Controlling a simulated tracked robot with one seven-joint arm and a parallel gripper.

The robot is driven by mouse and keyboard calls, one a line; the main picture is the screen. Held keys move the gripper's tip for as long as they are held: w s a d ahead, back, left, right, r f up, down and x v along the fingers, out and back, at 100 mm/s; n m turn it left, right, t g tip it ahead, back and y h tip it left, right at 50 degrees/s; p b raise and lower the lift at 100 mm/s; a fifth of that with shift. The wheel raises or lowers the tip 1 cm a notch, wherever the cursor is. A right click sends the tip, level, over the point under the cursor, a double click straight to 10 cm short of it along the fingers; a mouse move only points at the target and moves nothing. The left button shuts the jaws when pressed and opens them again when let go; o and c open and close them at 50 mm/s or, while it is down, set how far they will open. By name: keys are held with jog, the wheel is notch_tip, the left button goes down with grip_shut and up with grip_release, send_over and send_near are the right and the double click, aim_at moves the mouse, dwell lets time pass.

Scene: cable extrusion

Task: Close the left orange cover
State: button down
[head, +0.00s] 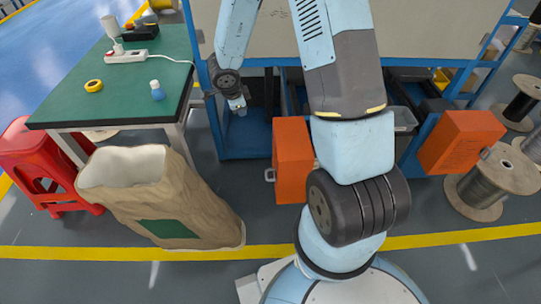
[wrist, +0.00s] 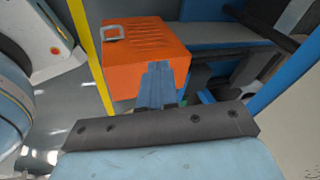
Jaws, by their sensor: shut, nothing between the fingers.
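The left orange cover (head: 292,160) sticks out from the blue machine frame in the head view, with a small metal handle low on its left side. My gripper (head: 237,105) is left of this cover and a little higher in the picture. In the wrist view the orange cover (wrist: 130,80) shows with its slotted face and grey handle (wrist: 113,33). My shut, empty fingers (wrist: 158,72) overlap the cover's edge in that view; I cannot tell whether they touch it.
The right orange cover (head: 460,142) also sticks out. A green table (head: 120,85), a red stool (head: 38,165) and a large brown sack (head: 165,200) stand on the left. Cable spools (head: 495,180) stand on the right. A yellow floor line crosses in front.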

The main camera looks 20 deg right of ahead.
aim_at(290, 162)
jog(key=s+f+m+g+h, duration=0.2)
jog(key=s+f+m+g, duration=0.15)
jog(key=s+f, duration=0.45)
jog(key=s+d+f, duration=0.1)
jog(key=d+f, duration=0.7)
jog(key=f, duration=0.1)
jog(key=shift+f+n+g, duration=0.3)
jog(key=shift+n+g, duration=0.05)
jog(key=shift+n, duration=0.1)
jog(key=shift+s, duration=0.1)
jog(key=shift+a, duration=0.1)
